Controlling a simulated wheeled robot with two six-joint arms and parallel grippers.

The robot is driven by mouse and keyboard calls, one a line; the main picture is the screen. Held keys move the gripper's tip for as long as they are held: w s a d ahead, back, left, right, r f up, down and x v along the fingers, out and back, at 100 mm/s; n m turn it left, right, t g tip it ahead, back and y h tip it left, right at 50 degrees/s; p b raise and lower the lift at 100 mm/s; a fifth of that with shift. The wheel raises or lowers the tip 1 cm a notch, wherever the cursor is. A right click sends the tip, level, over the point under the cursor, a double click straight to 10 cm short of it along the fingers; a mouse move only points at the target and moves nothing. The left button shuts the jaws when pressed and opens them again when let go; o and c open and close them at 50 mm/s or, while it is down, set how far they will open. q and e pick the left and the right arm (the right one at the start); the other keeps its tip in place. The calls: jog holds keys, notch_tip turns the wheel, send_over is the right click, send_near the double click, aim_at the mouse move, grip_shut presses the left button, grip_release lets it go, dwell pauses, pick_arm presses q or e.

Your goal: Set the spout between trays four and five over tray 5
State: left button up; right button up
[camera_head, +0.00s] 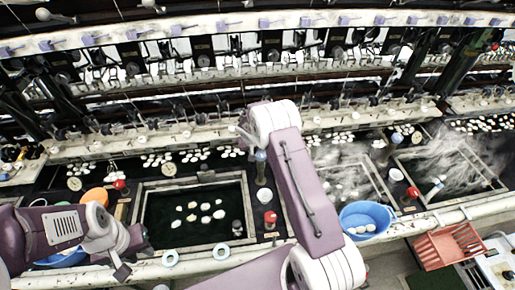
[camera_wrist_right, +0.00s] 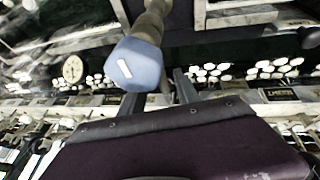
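A spout with a blue six-sided knob (camera_wrist_right: 137,64) and a bronze-coloured stem (camera_wrist_right: 150,22) shows close up in the right wrist view. The blue knob (camera_head: 261,156) also shows in the head view, beside my right arm, right of a dark tray (camera_head: 240,178) holding several pale cocoons. My right gripper (camera_wrist_right: 158,95) has its two dark fingers apart, with the knob just ahead of the left-hand finger; contact is unclear. My left gripper (camera_head: 121,268) hangs over the front ledge at lower left; its finger gap is not clear. Tray numbers are not readable.
Red knobs (camera_head: 270,217) stand along the basin. A steaming tray (camera_head: 350,180) lies right of my right arm. A blue bowl (camera_head: 366,219) and a red rack (camera_head: 450,245) sit at the front right. Reeling machinery lines the back.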

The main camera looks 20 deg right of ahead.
jog(key=shift+w+f, duration=0.25)
jog(key=shift+f, duration=0.35)
jog(key=shift+d, duration=0.1)
jog(key=shift+c, duration=0.4)
grip_shut()
dwell(0.6)
